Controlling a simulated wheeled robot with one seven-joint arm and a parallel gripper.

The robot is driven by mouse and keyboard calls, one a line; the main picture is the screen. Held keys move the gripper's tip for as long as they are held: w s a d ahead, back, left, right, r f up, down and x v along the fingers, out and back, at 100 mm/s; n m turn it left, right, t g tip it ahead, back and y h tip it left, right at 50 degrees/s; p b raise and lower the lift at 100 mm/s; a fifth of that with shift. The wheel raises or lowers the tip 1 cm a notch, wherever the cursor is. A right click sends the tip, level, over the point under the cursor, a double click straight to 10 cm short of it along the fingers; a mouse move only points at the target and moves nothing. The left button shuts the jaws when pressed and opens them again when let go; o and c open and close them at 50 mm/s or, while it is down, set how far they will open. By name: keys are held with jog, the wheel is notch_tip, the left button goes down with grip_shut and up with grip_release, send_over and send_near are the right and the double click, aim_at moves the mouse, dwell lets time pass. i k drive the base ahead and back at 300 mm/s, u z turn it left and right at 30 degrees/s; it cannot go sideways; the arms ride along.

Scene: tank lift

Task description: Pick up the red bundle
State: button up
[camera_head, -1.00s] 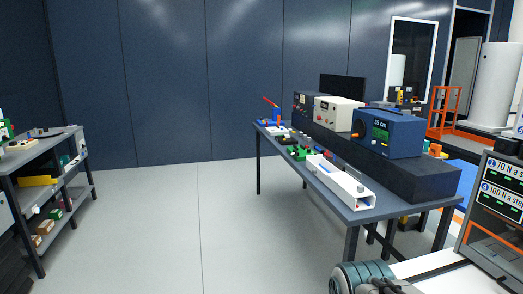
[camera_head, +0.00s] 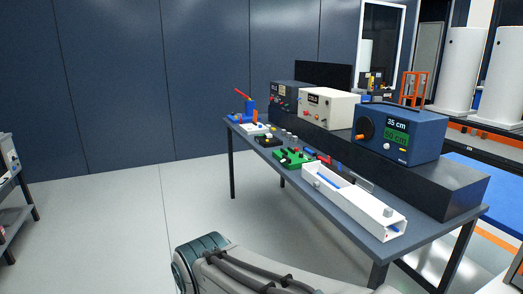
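No red bundle can be made out for certain. A small red piece (camera_head: 324,158) lies on the grey workbench (camera_head: 262,160), behind the long white channel. A red bar (camera_head: 243,92) sits tilted on top of a blue upright piece (camera_head: 248,106) at the bench's far left end. Both are too small to tell whether either is a bundle. Part of my arm shows at the bottom of the view, in front of the bench. My gripper is not visible in this view.
The bench holds a white channel (camera_head: 345,196), a green board (camera_head: 292,158), a blue instrument box (camera_head: 400,133) reading "35 cm", and a cream box (camera_head: 330,108). Open floor (camera_head: 110,230) lies left of the bench. A shelf (camera_head: 14,190) stands at the left edge.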

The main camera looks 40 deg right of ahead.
aim_at(319, 157)
jog(key=z, duration=0.5)
jog(key=i, duration=1.3)
jog(key=z, duration=1.4)
jog(key=i, duration=0.35)
jog(key=z, duration=0.05)
